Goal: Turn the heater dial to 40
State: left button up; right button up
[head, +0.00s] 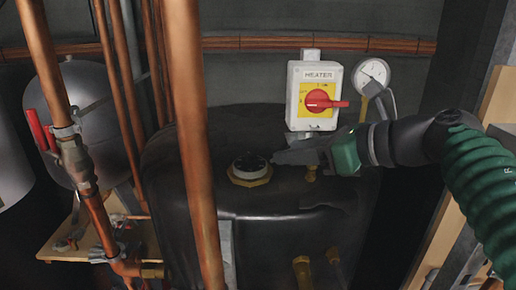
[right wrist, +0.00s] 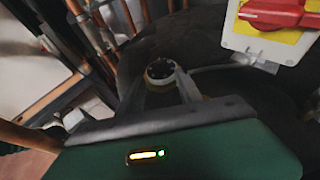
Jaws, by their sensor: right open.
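A black round dial (head: 249,163) with a brass hexagonal base sits on top of the dark tank (head: 270,205). My right gripper (head: 278,157) comes in from the right, with its fingertips just beside the dial. In the right wrist view the dial (right wrist: 160,71) shows between the tips of my two open fingers (right wrist: 163,88). I cannot tell whether they touch it. The dial's numbers are too small to read. A white box (head: 297,103) labelled HEATER has a red rotary switch (head: 318,101) with its handle pointing right. My left gripper is not in view.
A thick copper pipe (head: 195,150) stands upright in front of the tank, left of the dial. A round gauge (head: 372,74) is right of the heater box. More pipes and a grey vessel (head: 88,105) with red handles fill the left side.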

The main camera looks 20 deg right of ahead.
aim_at(252, 154)
jog(key=p+x, duration=0.2)
jog(key=x, duration=0.8)
jog(key=shift+w+a+p, duration=0.3)
jog(key=shift+w, duration=0.05)
jog(key=shift+s+d, duration=0.1)
jog(key=shift+c, duration=0.8)
grip_shut()
